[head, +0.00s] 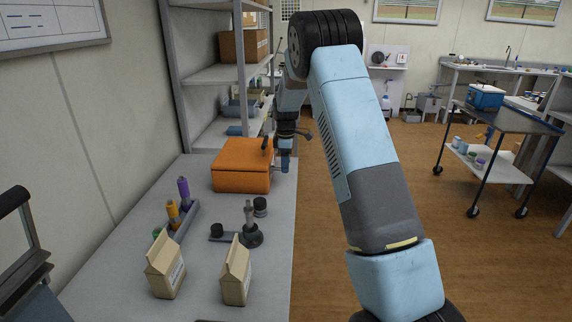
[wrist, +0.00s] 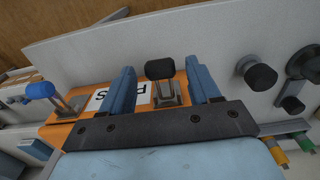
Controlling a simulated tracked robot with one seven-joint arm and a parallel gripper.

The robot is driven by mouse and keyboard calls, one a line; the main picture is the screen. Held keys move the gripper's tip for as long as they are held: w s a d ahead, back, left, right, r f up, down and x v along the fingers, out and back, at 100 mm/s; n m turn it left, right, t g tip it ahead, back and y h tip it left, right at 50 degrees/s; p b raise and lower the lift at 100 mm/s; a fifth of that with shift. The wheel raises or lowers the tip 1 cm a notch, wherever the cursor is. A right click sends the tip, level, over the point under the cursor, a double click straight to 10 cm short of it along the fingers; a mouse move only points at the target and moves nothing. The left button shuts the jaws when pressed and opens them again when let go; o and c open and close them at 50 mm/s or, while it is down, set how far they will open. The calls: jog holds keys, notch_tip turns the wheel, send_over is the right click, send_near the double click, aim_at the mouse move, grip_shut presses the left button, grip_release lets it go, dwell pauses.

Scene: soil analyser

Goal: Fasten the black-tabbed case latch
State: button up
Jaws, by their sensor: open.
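The orange case (head: 240,170) stands on the bench in the head view, lid down. In the wrist view its orange side (wrist: 62,136) carries two latches and a white label. The black-tabbed latch (wrist: 162,72) has a grey metal base and sits between my gripper's (wrist: 160,64) two blue fingers. My gripper is open, with a gap on each side of the black tab; contact is not visible. The blue-tabbed latch (wrist: 42,91) is left of the fingers.
On the bench in front of the case are a dark stand (head: 250,236), a rack with coloured tubes (head: 183,220) and two paper cartons (head: 165,270). A metal shelf (head: 215,75) rises behind the case. Open floor lies right of the bench.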

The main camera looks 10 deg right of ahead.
jog(key=shift+f, duration=0.35)
jog(key=c, duration=1)
jog(key=shift+c, duration=0.2)
